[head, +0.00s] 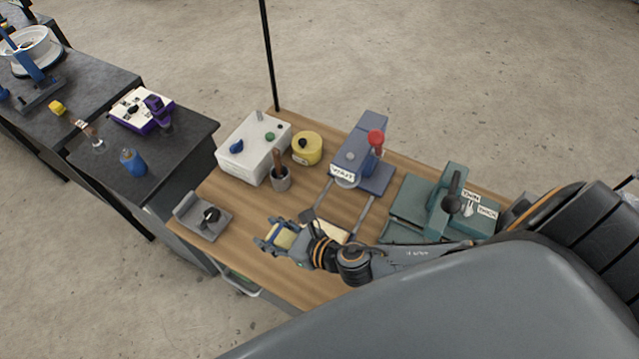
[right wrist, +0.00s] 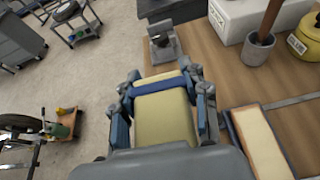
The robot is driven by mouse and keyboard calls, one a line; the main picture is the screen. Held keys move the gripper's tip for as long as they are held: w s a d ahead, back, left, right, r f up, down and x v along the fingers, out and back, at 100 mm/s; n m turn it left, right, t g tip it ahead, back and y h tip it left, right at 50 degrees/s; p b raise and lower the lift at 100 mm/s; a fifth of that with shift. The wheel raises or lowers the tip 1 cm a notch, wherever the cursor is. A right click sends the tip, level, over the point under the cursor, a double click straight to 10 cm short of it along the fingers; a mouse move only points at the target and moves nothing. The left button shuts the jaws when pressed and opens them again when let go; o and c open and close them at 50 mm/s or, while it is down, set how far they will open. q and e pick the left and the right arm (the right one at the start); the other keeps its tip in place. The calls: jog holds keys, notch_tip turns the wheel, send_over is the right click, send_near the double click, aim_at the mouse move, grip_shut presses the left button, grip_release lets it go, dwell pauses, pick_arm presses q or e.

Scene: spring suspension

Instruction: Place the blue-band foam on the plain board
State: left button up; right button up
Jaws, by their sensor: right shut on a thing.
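The blue-band foam is a pale yellow block with a blue band across it. It shows in the right wrist view (right wrist: 163,115) and in the head view (head: 284,239). My right gripper (head: 270,233) is shut on it, a finger on each side, near the front left of the wooden table. A pale, flat board with a dark edge (right wrist: 262,145) lies to the right of the gripper in the right wrist view. It looks like the plain board; in the head view my right arm partly hides it (head: 335,232). My left gripper is not in view.
On the wooden table (head: 245,240) are a grey metal stand (head: 203,216), a white box (head: 252,148), a grey cup with a brown handle (head: 281,180), a yellow pot (head: 307,148), a blue device (head: 364,156) with rails, and a green device (head: 430,205).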

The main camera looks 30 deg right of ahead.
jog(key=shift+a+f, duration=0.1)
jog(key=w+d+f+b, duration=0.1)
jog(key=d+b, duration=0.1)
jog(key=w+d+f+b, duration=0.1)
jog(key=d+f+b, duration=0.1)
jog(key=d+b, duration=0.1)
jog(key=w+d+f+b, duration=0.1)
jog(key=d+b, duration=0.1)
jog(key=b, duration=0.1)
jog(key=shift+d+f, duration=0.25)
jog(key=shift+f, duration=0.1)
jog(key=d+f+b, duration=0.2)
jog(key=b, duration=0.1)
jog(key=w+d+f+b, duration=0.1)
jog(key=f+b, duration=0.1)
jog(key=b, duration=0.1)
jog(key=shift+d+b, duration=0.4)
jog(key=shift+d+f, duration=0.1)
jog(key=shift+d, duration=0.25)
jog(key=f+b, duration=0.2)
jog(key=b, duration=0.1)
jog(key=f+b, duration=0.2)
jog(key=shift+w+d+f, duration=0.1)
jog(key=shift+w+d, duration=0.1)
jog(key=shift+d, duration=0.2)
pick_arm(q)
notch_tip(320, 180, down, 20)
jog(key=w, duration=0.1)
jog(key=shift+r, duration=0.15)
